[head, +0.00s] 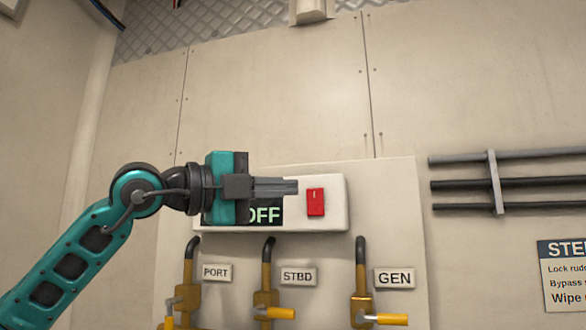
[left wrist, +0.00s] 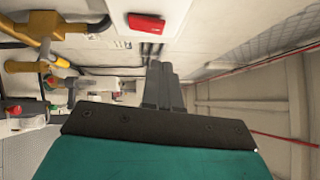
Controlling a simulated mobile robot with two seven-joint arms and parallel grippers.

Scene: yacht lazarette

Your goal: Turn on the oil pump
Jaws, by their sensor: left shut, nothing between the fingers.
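A white switch box (head: 336,212) is mounted on a pale wall panel. A red rocker switch (head: 315,202) sits at its right end, and a dark display (head: 268,212) left of it reads "OFF", partly covered by my gripper. My left gripper (head: 296,187) is shut and empty, its fingertips just left of the red switch in the head view; I cannot tell whether they touch the box. In the left wrist view the red switch (left wrist: 147,23) shows at the top, and the shut fingers (left wrist: 159,75) point into the room below it. My right gripper is not in view.
Below the box are brass valves with yellow handles, labelled PORT (head: 217,273), STBD (head: 298,276) and GEN (head: 394,278). Dark pipes (head: 480,186) run along the wall at right, above a sign (head: 566,275). The wall above the box is clear.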

